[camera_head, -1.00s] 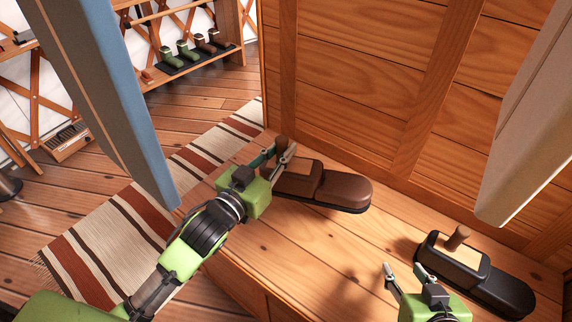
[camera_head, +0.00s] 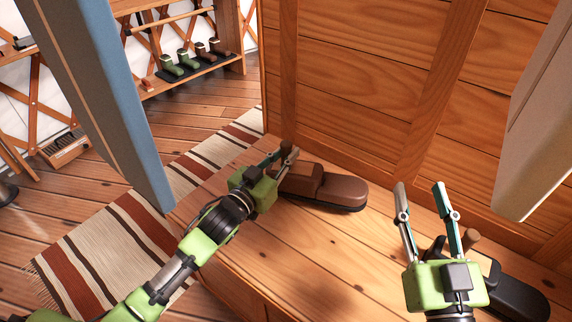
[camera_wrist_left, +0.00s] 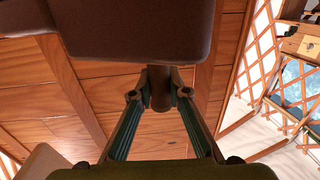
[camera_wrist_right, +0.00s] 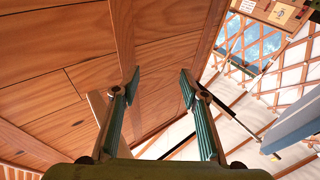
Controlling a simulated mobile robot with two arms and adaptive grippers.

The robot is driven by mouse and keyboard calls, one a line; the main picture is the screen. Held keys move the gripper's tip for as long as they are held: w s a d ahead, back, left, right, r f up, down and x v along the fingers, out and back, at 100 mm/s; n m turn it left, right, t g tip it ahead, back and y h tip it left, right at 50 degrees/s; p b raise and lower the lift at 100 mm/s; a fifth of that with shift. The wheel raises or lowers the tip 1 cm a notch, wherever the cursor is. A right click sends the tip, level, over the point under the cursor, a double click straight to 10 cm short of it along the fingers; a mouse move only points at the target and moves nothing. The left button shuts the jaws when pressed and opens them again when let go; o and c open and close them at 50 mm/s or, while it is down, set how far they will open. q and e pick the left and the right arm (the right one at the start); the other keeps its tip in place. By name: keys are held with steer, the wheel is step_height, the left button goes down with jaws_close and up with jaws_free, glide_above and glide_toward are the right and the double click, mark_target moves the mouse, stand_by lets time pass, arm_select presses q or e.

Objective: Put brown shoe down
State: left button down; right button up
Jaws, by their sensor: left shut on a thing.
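The brown shoe (camera_head: 340,188) has a dark sole and an upright brown peg at its heel end. It is at the bench's back left by the wood panel, toe to the right; I cannot tell whether its sole touches the bench. My left gripper (camera_head: 283,153) is shut on the peg. In the left wrist view, the fingers (camera_wrist_left: 160,98) close around the peg (camera_wrist_left: 160,88) below the brown shoe body (camera_wrist_left: 140,35). My right gripper (camera_head: 420,187) is open and raised above the bench. Its fingers are empty in the right wrist view (camera_wrist_right: 158,80).
A black shoe (camera_head: 518,298) with a peg (camera_head: 471,238) lies at right, partly hidden by my right gripper. The bench (camera_head: 310,250) is bare between the shoes. A wood panel (camera_head: 360,80) rises behind. A striped rug (camera_head: 120,235) and shoe rack (camera_head: 195,75) are at left.

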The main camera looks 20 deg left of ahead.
arm_select(q)
step_height(320, 180, down, 3)
steer(key=shift+w+b, duration=0.1)
steer(key=shift+b, duration=0.75)
arm_select(e)
steer(key=s+r+t+y, duration=0.1)
steer(key=s+r+t, duration=0.3)
steer(key=r, duration=0.4)
steer(key=shift+s+r+t+y, duration=0.25)
steer(key=shift+t+y, duration=0.15)
steer(key=shift+t, duration=0.1)
arm_select(q)
steer(key=shift+f, duration=0.1)
steer(key=c, duration=1.9)
jaws_free()
steer(key=shift+f, duration=0.1)
arm_select(e)
steer(key=shift+r, duration=0.1)
